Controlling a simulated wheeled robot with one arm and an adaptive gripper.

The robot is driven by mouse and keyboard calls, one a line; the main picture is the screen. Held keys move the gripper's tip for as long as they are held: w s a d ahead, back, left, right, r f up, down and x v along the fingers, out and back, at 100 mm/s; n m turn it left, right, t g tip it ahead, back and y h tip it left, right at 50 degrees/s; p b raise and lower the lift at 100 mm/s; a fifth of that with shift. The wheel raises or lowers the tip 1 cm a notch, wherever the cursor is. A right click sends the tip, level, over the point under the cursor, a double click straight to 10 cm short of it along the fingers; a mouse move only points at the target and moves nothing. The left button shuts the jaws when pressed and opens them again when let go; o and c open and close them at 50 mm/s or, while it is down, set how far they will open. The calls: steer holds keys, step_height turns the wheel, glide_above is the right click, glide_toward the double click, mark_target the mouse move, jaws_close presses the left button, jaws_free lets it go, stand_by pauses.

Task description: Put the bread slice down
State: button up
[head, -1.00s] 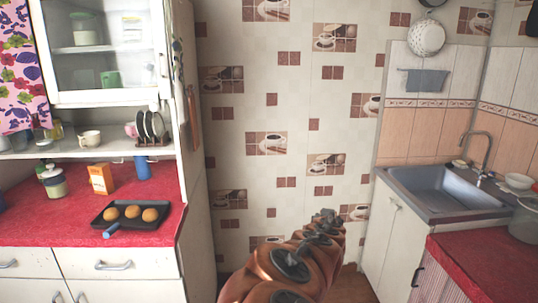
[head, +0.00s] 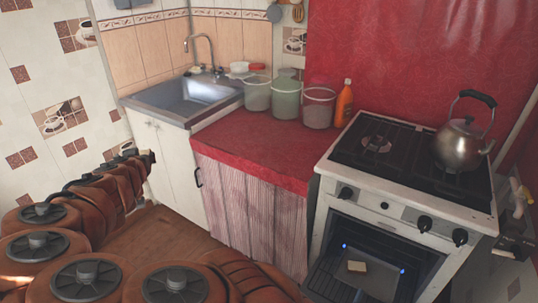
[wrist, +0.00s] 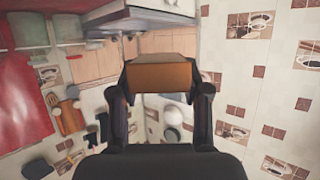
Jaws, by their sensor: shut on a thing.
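In the wrist view, my gripper (wrist: 163,88) is shut on the bread slice (wrist: 163,74), a brown block seen edge-on between the two dark fingers. The slice is held up in the air, clear of any surface. In the head view, my arm reaches up from the lower left. Its dark end is near the tiled wall and the sink cabinet, and the slice is too small there to make out surely.
A sink (head: 190,97) is at the back. The red counter (head: 250,145) has a clear front, with tubs (head: 286,100) and an orange bottle (head: 344,103) behind. A kettle (head: 461,141) stands on the stove (head: 380,170). The open oven holds a small pale square piece (head: 357,266).

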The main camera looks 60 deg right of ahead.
steer(key=s+d+f+m+g+h+b, duration=0.1)
steer(key=s+d+f+m+g+b, duration=0.15)
steer(key=d, duration=0.45)
steer(key=s+d+f+m+g+h+b, duration=0.1)
steer(key=s+d+f+h+b, duration=0.15)
steer(key=d, duration=0.45)
steer(key=s+d+f+m+g+b, duration=0.1)
steer(key=s+d+f+m+b, duration=0.15)
steer(key=d, duration=0.45)
steer(key=s+d+f+m+g+h+b, duration=0.1)
steer(key=s+d+f+m+g+b, duration=0.1)
steer(key=s+d, duration=0.4)
steer(key=s+d+f+m+g+b, duration=0.2)
steer(key=s+d, duration=0.5)
steer(key=d, duration=0.4)
steer(key=shift+s+d+f+g+h+b, duration=0.15)
steer(key=shift+d+f+g+h+b, duration=0.2)
steer(key=shift+f+g+b, duration=0.4)
steer(key=shift+r, duration=0.1)
